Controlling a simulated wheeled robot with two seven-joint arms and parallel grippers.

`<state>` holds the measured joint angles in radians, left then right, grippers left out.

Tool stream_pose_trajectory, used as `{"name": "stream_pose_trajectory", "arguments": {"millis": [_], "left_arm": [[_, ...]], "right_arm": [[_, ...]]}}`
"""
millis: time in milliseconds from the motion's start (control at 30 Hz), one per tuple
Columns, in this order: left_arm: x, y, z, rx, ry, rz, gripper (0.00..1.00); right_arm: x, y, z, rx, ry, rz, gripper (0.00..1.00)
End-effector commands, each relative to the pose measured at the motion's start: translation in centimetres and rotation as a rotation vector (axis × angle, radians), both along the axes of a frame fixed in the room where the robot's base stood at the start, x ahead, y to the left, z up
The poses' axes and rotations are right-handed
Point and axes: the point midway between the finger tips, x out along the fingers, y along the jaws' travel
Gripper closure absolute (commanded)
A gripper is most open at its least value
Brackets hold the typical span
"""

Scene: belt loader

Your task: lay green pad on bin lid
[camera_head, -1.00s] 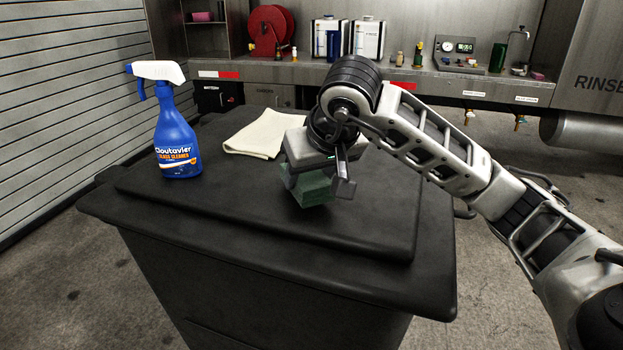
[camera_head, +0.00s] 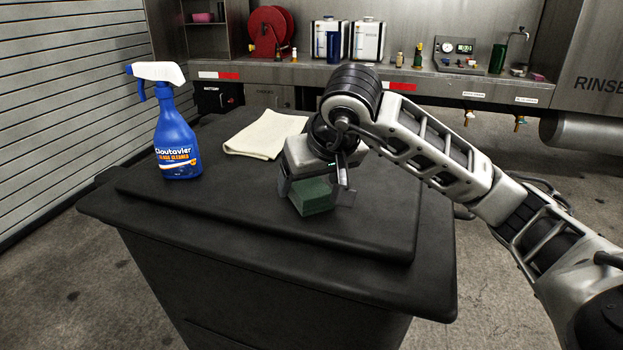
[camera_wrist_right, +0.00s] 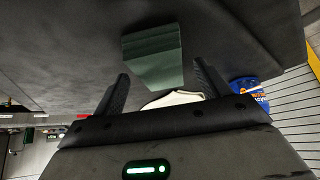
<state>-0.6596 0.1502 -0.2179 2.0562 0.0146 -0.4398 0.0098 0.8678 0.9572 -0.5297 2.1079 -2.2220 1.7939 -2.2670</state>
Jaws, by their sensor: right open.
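The green pad (camera_head: 311,197) lies on the dark bin lid (camera_head: 220,205), right of the lid's middle. My right gripper (camera_head: 318,192) is open just above and behind the pad, its fingers apart on either side. In the right wrist view the green pad (camera_wrist_right: 152,56) sits beyond the open fingertips of my right gripper (camera_wrist_right: 160,78), with clear space between pad and fingers. My left gripper is not in view.
A blue spray bottle (camera_head: 177,140) stands on the lid's left side. A folded cream cloth (camera_head: 265,135) lies behind the gripper on the lid. A metal counter (camera_head: 375,75) with bottles and a red reel (camera_head: 271,32) stands behind. The lid's front left is clear.

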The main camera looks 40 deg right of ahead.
Motion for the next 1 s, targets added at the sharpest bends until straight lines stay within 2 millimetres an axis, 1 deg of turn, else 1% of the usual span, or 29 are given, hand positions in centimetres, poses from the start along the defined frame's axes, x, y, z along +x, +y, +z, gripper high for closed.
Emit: {"name": "stream_pose_trajectory", "arguments": {"millis": [300, 433, 500, 600, 700, 1000], "left_arm": [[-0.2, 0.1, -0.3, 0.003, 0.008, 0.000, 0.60], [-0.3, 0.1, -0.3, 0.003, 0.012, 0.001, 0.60], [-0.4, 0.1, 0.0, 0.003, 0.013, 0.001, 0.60], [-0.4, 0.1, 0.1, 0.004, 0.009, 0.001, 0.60], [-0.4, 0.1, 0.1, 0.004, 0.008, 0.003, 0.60], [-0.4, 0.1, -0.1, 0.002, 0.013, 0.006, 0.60]], "right_arm": [[-3.4, 0.6, 5.7, -0.003, -0.009, 0.000, 0.24], [-4.8, 0.8, 7.7, -0.004, -0.008, 0.000, 0.24], [-5.3, 0.8, 8.7, -0.003, -0.007, -0.001, 0.24], [-5.9, 0.9, 9.4, -0.002, -0.006, -0.001, 0.24], [-6.2, 1.0, 9.7, -0.002, -0.002, -0.001, 0.24], [-6.2, 1.0, 9.7, -0.002, -0.001, -0.001, 0.24]]}}
